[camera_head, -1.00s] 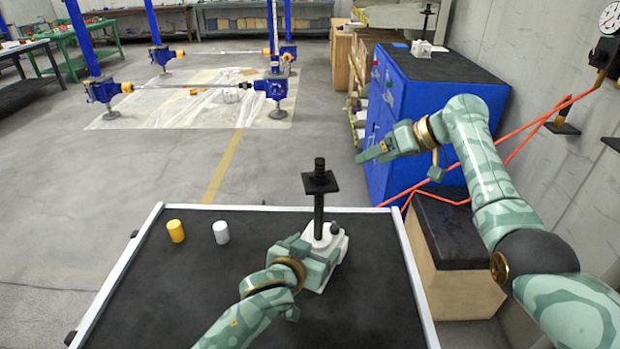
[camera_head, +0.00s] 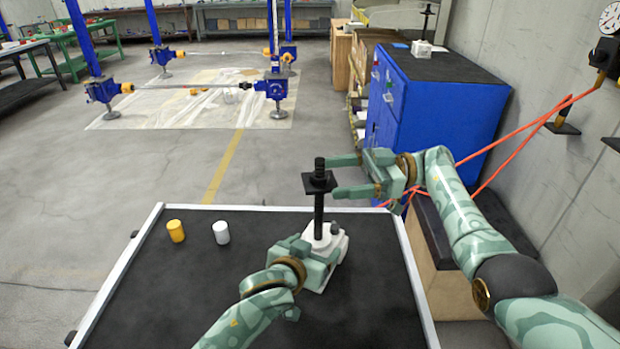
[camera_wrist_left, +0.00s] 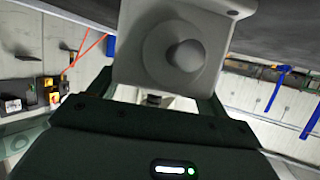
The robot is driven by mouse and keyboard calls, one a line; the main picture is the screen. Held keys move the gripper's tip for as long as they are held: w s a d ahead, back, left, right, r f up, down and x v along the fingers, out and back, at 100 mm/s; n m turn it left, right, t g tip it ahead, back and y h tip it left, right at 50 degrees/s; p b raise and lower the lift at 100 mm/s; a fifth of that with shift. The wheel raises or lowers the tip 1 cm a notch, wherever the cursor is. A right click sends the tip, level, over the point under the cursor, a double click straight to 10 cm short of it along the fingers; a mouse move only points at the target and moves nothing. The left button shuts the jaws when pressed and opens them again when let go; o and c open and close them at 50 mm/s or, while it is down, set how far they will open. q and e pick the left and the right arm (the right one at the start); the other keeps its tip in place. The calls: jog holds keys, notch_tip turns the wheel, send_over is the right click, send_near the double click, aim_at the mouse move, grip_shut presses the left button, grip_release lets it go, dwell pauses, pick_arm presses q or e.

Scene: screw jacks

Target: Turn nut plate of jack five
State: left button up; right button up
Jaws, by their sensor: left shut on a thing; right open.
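The jack on the cart has a white base (camera_head: 327,242), a black upright screw and a square black nut plate (camera_head: 319,182) near its top. My left gripper (camera_head: 322,262) is shut on the white base; its fingertips are partly hidden. In the left wrist view the white base (camera_wrist_left: 136,50) with a round grey knob fills the space between the fingers. My right gripper (camera_head: 336,177) is open at the right of the nut plate, its two fingers pointing left, one farther and one nearer. I cannot tell whether they touch the plate.
A yellow cylinder (camera_head: 176,231) and a white cylinder (camera_head: 221,232) stand on the left of the black cart top (camera_head: 150,290). A blue cabinet (camera_head: 440,125) with another jack (camera_head: 422,48) on it stands behind. Orange cable (camera_head: 520,132) hangs at the right wall. The cart's left front is clear.

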aim_at(310, 175)
jog(key=a, duration=0.4)
jog(key=s+a, duration=0.1)
jog(key=a, duration=0.1)
jog(key=c, duration=1)
